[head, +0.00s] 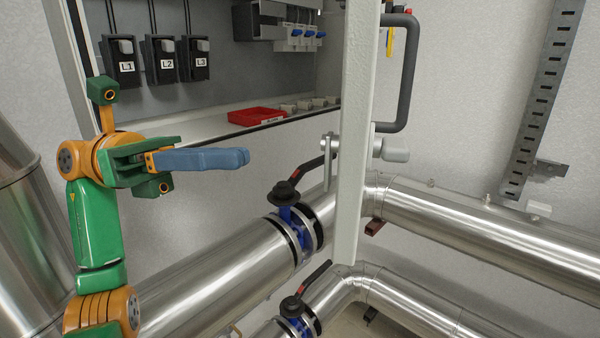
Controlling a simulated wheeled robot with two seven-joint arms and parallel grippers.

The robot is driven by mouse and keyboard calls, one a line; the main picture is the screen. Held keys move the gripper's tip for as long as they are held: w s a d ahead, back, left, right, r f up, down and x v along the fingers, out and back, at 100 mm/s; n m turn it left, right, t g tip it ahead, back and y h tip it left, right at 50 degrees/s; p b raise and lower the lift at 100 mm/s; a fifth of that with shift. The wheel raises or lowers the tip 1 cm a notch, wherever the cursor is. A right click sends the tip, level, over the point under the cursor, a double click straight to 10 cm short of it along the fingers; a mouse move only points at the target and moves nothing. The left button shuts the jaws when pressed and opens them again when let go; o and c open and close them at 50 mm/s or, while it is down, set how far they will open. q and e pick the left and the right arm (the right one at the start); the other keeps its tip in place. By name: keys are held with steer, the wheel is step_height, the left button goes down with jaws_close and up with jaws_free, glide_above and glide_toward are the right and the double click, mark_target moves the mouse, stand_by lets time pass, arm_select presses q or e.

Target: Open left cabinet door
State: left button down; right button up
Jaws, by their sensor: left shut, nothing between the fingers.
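A grey cabinet (275,70) stands open, with its inside showing. A pale door panel (354,130) stands nearly edge-on at the cabinet's right side, swung out toward me. A small metal lever (329,158) and a light grey knob-like part (394,149) show on either side of it. My left gripper (246,158) is shut and empty, its blue fingers pointing right. In the picture it lies below the cabinet's bottom edge, left of the door panel and apart from it. My right gripper is not in view.
Switches marked L1, L2 and L3 (199,60) and a red tray (257,116) are inside the cabinet. Large metal pipes (480,232) with black-handled valves (287,193) run below. A slotted metal rail (540,100) is on the right wall.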

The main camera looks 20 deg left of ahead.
arm_select(q)
steer(key=d+m+y+p, duration=0.1)
steer(key=d+p, duration=0.2)
steer(key=d, duration=0.5)
steer(key=shift+d+f+t+y, duration=0.25)
steer(key=shift+f+t+y, duration=0.05)
steer(key=shift+f+t, duration=0.15)
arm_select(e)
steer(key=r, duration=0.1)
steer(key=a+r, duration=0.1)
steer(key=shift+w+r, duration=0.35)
arm_select(q)
steer(key=shift+d, duration=0.1)
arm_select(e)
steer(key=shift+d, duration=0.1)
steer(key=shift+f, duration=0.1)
